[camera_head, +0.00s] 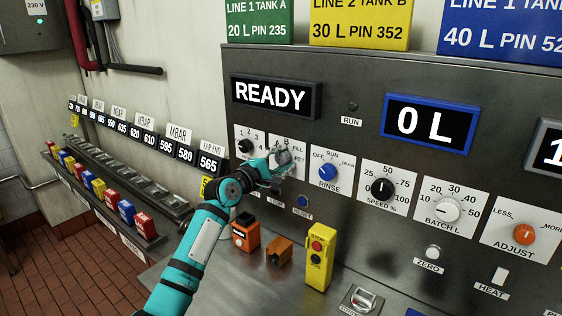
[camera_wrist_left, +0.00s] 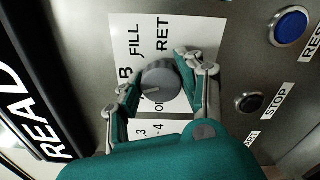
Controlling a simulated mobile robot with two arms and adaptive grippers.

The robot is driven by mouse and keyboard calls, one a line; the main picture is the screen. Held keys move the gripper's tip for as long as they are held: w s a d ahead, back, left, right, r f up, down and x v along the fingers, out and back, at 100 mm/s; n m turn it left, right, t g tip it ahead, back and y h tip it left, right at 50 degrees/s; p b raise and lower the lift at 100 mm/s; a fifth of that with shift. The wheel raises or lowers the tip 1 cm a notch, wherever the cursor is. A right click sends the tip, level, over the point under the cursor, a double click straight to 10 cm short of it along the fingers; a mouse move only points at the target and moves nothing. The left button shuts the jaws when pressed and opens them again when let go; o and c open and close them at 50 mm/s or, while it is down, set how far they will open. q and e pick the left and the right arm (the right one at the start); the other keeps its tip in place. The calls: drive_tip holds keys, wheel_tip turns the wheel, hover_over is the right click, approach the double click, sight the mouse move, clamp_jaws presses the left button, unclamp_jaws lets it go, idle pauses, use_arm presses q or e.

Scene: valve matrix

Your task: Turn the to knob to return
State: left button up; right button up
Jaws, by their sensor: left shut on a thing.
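The grey round to knob (camera_wrist_left: 160,80) sits on a white label plate with B, FILL and RET in the left wrist view. In the head view the knob (camera_head: 283,157) is mostly hidden behind my gripper. My left gripper (camera_head: 279,165) reaches it from the lower left. In the left wrist view my left gripper (camera_wrist_left: 163,90) has one finger on each side of the knob and is shut on it. RET is printed beyond the knob, near the right finger. I cannot clearly tell where the knob points. My right gripper is not in view.
A black knob (camera_head: 245,146) on a numbered plate is close on the left, and the blue RINSE knob (camera_head: 327,172) on the right. The RESET button (camera_head: 303,201) is below. Orange boxes (camera_head: 246,232) and a yellow box (camera_head: 318,256) stand on the ledge under the panel.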

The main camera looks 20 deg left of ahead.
use_arm(q)
drive_tip(key=m, duration=0.2)
drive_tip(key=m+b, duration=0.2)
drive_tip(key=m, duration=0.1)
drive_tip(key=shift+f+m, duration=0.3)
drive_tip(key=shift+f, duration=0.05)
drive_tip(key=m+b, duration=0.2)
drive_tip(key=m, duration=0.4)
drive_tip(key=shift+f, duration=0.15)
drive_tip(key=m+b, duration=0.1)
drive_tip(key=m, duration=0.4)
drive_tip(key=shift+m+b, duration=0.35)
drive_tip(key=shift+m, duration=0.05)
drive_tip(key=m, duration=0.4)
drive_tip(key=shift+a, duration=0.15)
drive_tip(key=shift+m, duration=0.3)
drive_tip(key=o, duration=1.1)
drive_tip(key=shift+o, duration=0.2)
drive_tip(key=v, duration=1.2)
